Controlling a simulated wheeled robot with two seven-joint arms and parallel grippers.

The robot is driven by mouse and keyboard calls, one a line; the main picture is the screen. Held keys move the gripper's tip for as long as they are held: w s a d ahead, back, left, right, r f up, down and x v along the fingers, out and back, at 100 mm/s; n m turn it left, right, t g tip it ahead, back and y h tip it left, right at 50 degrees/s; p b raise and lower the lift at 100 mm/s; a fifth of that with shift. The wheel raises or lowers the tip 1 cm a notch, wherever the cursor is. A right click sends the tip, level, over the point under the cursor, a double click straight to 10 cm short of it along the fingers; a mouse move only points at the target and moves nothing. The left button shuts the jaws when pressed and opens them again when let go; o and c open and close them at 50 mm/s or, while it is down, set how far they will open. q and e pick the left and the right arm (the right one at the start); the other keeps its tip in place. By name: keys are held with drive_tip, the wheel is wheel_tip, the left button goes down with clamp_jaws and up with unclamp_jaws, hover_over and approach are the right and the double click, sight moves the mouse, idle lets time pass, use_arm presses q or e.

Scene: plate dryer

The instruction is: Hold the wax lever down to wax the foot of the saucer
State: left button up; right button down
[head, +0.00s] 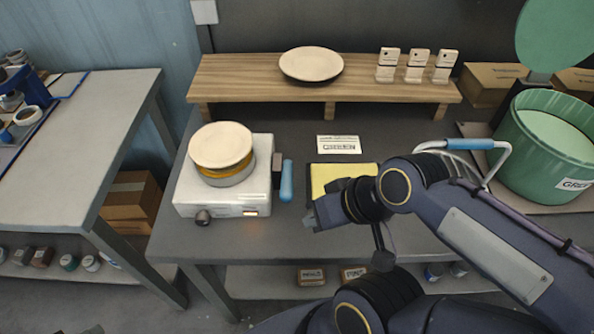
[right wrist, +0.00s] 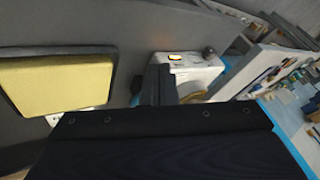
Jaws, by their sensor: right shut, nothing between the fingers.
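A pale saucer (head: 221,145) lies on the round pan of the white waxing unit (head: 188,196), above a yellow-orange wax band (head: 226,171). The blue-handled wax lever (head: 286,181) stands at the unit's right side. My right gripper (head: 309,221) is shut and empty, in front of and to the right of the lever, apart from it in the head view. In the right wrist view its dark fingers (right wrist: 156,84) are together, with part of the white unit (right wrist: 186,66) behind them; the lever is mostly hidden there. My left gripper is not in view.
A yellow pad (head: 328,177) lies right of the lever, partly behind my right arm. Behind, a wooden shelf (head: 235,80) holds another plate (head: 311,64) and three small white blocks. A green bucket (head: 515,140) with a blue-gripped handle (head: 470,144) stands at right.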

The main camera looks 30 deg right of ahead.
sight(288, 186)
drive_tip(key=w+d+r+n+g, duration=0.3)
drive_tip(key=w+r+n, duration=0.3)
drive_tip(key=w, duration=0.1)
drive_tip(key=w+d+r+n+g+p, duration=0.1)
drive_tip(key=w+d+r+n+g, duration=0.2)
drive_tip(key=w+n, duration=0.4)
wheel_tip(288, 186, up, 3)
drive_tip(key=shift+d+f+g, duration=0.1)
drive_tip(key=shift+d+g, duration=0.1)
drive_tip(key=shift+g, duration=0.6)
drive_tip(key=b+x, duration=0.1)
drive_tip(key=x, duration=1.3)
drive_tip(key=shift+w, duration=0.1)
drive_tip(key=shift+f, duration=0.1)
